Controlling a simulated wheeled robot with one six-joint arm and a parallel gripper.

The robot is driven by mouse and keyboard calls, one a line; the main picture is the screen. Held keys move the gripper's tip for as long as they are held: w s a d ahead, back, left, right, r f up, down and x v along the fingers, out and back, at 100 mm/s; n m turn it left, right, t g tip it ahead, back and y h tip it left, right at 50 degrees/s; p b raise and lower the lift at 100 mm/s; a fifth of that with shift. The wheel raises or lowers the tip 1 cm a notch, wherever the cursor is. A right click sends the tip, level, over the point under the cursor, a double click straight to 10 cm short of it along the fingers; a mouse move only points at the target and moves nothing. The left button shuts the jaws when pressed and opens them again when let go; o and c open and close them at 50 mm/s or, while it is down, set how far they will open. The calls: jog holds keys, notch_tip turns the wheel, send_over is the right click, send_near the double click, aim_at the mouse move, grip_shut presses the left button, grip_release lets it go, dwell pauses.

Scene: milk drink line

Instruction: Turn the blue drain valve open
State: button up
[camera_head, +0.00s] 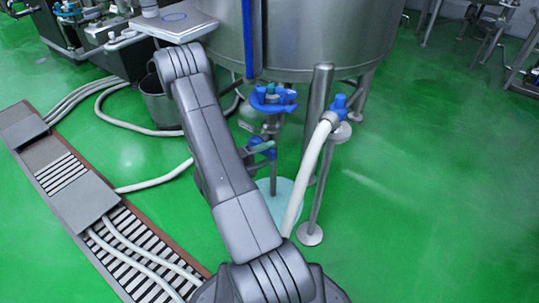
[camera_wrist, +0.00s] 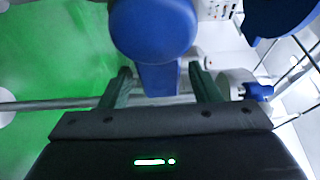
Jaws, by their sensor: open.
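The blue drain valve (camera_head: 266,152) is low under the steel tank in the head view, partly hidden by my arm. In the wrist view a blue handle (camera_wrist: 158,80) with a large rounded blue end (camera_wrist: 152,28) stands in the middle. My gripper (camera_wrist: 160,70) is open, with one dark green finger on each side of the blue handle. Small gaps show between handle and fingers, so it is not clamped. In the head view my gripper is mostly hidden behind my arm, beside the valve.
The steel tank (camera_head: 300,35) stands above on metal legs. Another blue fitting (camera_head: 272,98) sits under it. A white hose (camera_head: 308,175) hangs from a blue-topped stand at right. A pale basin (camera_head: 276,205) is on the floor below. The green floor at right is clear.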

jog(key=shift+w+d, duration=0.25)
jog(key=shift+d, duration=0.25)
jog(key=shift+c, duration=0.5)
grip_shut()
jog(key=shift+a+r, duration=0.1)
